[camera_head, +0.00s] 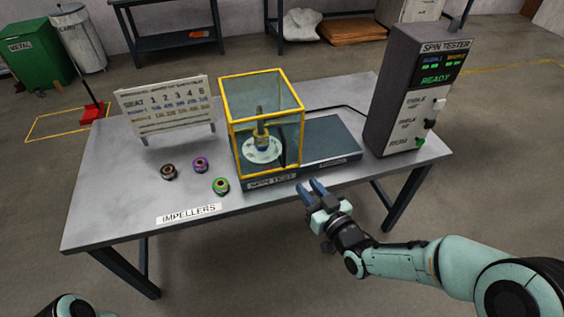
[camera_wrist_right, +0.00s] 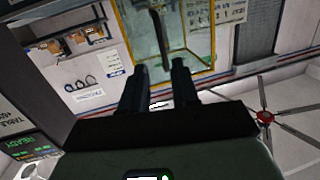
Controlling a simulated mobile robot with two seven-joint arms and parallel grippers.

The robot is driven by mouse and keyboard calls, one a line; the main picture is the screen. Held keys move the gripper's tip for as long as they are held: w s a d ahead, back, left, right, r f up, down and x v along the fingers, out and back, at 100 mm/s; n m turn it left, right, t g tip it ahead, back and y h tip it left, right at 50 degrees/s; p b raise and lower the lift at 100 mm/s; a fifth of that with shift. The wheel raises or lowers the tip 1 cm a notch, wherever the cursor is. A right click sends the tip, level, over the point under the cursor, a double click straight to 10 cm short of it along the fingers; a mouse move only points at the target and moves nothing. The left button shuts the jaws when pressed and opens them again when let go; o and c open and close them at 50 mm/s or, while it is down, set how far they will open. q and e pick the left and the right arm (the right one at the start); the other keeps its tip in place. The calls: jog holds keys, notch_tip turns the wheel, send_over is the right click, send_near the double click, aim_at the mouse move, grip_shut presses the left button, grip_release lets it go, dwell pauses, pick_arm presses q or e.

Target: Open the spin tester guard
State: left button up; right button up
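The spin tester guard (camera_head: 268,84) is a clear box with a yellow frame. It stands closed-looking over the left part of the dark tester base (camera_head: 335,135). Through its panels I see a pale disc (camera_head: 262,149) with an upright spindle. A dark upright bar (camera_head: 284,150) shows near its right front side. My right gripper (camera_head: 312,186) is in front of the base, right of the guard's front corner and apart from it. Its fingers are parted and empty. In the right wrist view, the guard's yellow frame (camera_wrist_right: 213,35) lies beyond the fingertips (camera_wrist_right: 160,72). My left gripper is out of view.
The spin tester cabinet (camera_head: 405,95) stands at the table's right, its screen reading READY. Several small impellers (camera_head: 201,164) lie left of the guard, before a seat chart board (camera_head: 165,105). The table's (camera_head: 110,205) front left is mostly clear.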

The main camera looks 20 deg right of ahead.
aim_at(285, 150)
jog(key=shift+t, duration=0.5)
jog(key=x, duration=0.4)
jog(key=r+x, duration=0.1)
jog(key=x, duration=0.3)
jog(key=r+b+x, duration=0.1)
jog(key=x, duration=0.3)
jog(key=shift+w+a+r, duration=0.1)
jog(key=shift+a+r, duration=0.05)
jog(key=shift+r, duration=0.05)
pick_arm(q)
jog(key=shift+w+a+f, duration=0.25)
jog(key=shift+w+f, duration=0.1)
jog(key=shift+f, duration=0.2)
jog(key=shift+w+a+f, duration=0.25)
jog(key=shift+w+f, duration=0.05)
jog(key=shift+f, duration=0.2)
pick_arm(e)
jog(key=shift+w+a, duration=0.15)
jog(key=shift+w, duration=0.45)
grip_shut()
